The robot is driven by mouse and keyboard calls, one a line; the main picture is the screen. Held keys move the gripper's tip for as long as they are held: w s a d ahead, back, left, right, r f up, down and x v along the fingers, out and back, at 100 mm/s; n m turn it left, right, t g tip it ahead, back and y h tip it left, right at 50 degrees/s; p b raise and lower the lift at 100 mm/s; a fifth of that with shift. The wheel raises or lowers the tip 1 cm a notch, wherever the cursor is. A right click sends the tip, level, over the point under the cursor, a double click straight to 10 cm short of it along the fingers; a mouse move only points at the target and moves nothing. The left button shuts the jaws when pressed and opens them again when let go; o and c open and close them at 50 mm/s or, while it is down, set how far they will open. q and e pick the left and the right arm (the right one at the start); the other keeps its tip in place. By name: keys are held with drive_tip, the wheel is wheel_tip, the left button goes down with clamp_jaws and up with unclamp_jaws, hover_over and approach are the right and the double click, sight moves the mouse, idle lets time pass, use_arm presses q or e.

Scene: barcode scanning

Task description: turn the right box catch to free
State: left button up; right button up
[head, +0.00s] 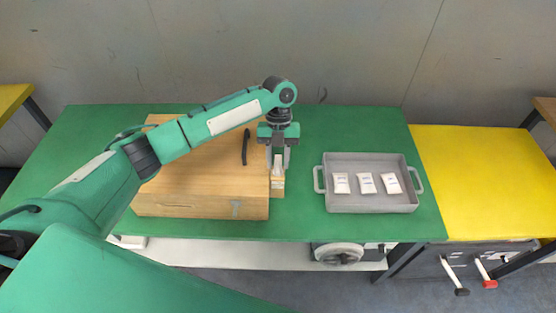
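A closed wooden box (205,180) stands on the green table, left of centre. A small grey catch (236,208) shows on the right part of its front face; its exact turn is too small to tell. My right gripper is not in view.
A black handle (245,147) lies on the box lid. A grey tray (370,204) with three white packets (366,183) stands to the right on the green table (310,222). A yellow table (490,180) adjoins at right. The strip between block and tray is clear.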

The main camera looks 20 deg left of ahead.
sight(278, 156)
use_arm(q)
drive_tip(key=b+v, duration=0.2)
drive_tip(key=v, duration=1.1)
